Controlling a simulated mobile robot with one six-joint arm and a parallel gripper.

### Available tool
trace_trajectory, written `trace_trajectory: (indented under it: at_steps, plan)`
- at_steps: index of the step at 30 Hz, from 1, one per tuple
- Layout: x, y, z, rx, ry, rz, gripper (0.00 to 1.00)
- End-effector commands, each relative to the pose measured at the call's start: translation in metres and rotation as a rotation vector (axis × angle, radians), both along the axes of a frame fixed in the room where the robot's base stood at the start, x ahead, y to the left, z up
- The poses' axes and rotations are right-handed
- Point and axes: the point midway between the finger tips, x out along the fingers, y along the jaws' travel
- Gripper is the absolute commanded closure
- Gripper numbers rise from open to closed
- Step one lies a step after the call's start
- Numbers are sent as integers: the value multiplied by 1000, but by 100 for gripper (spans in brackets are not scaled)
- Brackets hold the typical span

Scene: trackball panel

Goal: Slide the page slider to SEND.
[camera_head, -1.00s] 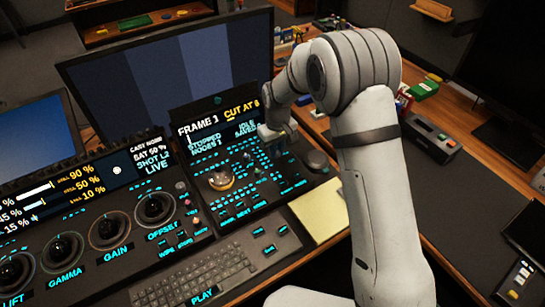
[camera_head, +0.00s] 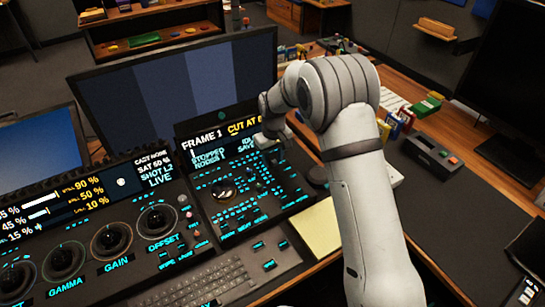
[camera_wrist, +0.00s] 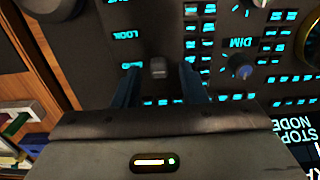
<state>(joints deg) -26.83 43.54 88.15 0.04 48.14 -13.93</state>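The page slider's grey knob (camera_wrist: 158,68) shows in the wrist view, standing on the dark panel beside a column of cyan labels. One label reads LOOK (camera_wrist: 125,33); the label level with the knob is too blurred to read, and another is cut off at the top edge. My gripper (camera_wrist: 158,84) is open, with one dark finger on each side of the knob and a visible gap to each. In the head view my gripper (camera_head: 275,148) is over the upper right of the trackball panel (camera_head: 290,200) and hides the slider.
A blue-grey DIM knob (camera_wrist: 241,68) stands right of the gripper in the wrist view. A dark round knob (camera_head: 318,176) is near the panel's right edge. A large monitor (camera_head: 180,90) stands behind.

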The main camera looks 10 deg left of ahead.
Motion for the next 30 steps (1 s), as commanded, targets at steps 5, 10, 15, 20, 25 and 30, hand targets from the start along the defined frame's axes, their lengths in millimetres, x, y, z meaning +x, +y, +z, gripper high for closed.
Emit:
trace_trajectory:
  at_steps: [5,10,15,20,25,30]
  plan:
    - [0,-1,1,-1,1,-1,62]
    - [1,-1,21,1,-2,-2,62]
    - [1,-1,51,1,-3,-1,62]
    - [0,-1,71,0,0,-1,62]
    - [0,-1,78,0,0,-1,62]
    - [0,-1,78,-1,1,-1,62]
